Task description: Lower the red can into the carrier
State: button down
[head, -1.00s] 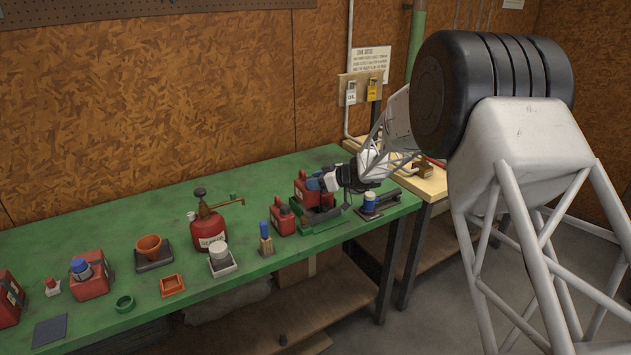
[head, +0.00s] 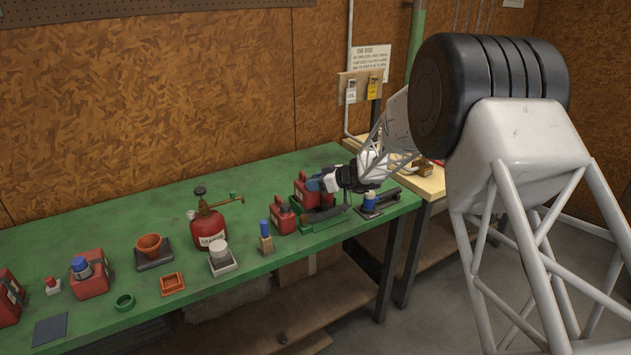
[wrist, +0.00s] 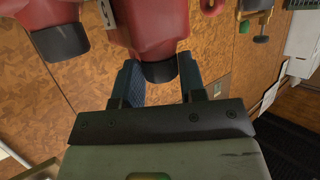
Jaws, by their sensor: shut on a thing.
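My gripper (head: 318,184) is shut on the red can (head: 301,190) at the right end of the green bench. In the wrist view the two blue fingertips (wrist: 164,86) are on either side of the can's neck, with its black cap (wrist: 163,71) between them and its red body (wrist: 150,22) beyond. A second red can (head: 282,218) stands just left of the carrier, and a red can with a black cap (wrist: 60,42) shows beside the held one.
A blue-capped item (head: 369,201) stands close right of the carrier. The bench's front edge is close to the carrier.

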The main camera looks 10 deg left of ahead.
aim_at(318, 192)
jog(key=shift+f, duration=0.6)
jog(key=shift+f, duration=0.3)
jog(key=shift+f, duration=0.75)
jog(key=shift+f, duration=0.4)
jog(key=c, duration=0.6)
grip_release()
jog(key=shift+r, duration=0.15)
jog(key=shift+r, duration=3.75)
